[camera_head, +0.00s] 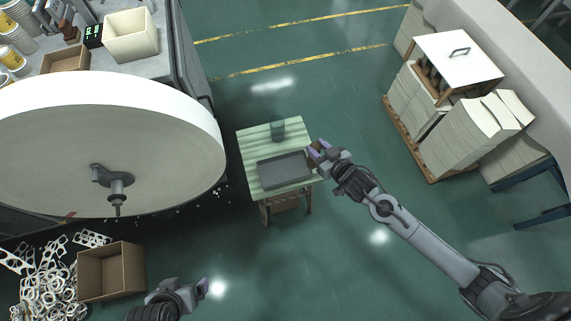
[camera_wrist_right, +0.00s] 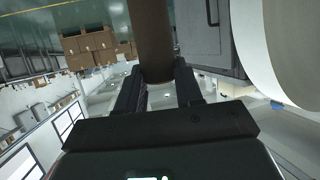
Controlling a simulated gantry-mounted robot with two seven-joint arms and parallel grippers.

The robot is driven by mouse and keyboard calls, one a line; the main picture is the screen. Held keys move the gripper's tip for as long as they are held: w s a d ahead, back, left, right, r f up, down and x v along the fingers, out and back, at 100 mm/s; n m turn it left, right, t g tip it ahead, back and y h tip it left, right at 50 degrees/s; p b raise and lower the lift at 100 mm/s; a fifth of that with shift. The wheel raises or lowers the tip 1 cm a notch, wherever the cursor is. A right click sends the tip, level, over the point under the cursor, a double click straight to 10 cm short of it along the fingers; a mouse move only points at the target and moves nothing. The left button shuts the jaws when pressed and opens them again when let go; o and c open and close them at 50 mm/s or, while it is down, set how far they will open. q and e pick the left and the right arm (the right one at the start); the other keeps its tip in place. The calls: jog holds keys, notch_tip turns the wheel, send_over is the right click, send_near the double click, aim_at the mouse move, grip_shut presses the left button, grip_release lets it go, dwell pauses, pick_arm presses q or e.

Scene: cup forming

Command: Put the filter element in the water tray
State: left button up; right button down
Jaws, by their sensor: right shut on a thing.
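The grey water tray (camera_head: 263,178) lies on a small pale-green table (camera_head: 252,143). My right gripper (camera_head: 319,148) is at the table's right edge, up and to the right of the tray. In the right wrist view its two dark fingers (camera_wrist_right: 160,95) are shut on a brown cylinder, which looks like the filter element (camera_wrist_right: 152,35). In the head view the gripper mostly hides the element. My left gripper (camera_head: 203,288) is low in the head view, away from the table; its finger gap is not clear.
A large white round disc (camera_head: 90,140) overhangs the left. Paper stacks (camera_head: 470,135) stand right. Floor around the table is clear.

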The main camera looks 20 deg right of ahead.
jog(key=w+a+f+b, duration=0.4)
jog(key=w+a+f, duration=0.1)
jog(key=a+f, duration=0.3)
jog(key=shift+w+a+f+b, duration=0.2)
jog(key=shift+w+f+b, duration=0.1)
jog(key=shift+f, duration=0.6)
jog(key=shift+f, duration=0.2)
jog(key=c, duration=0.7)
grip_release()
jog(key=shift+c, duration=0.2)
jog(key=shift+r, duration=0.1)
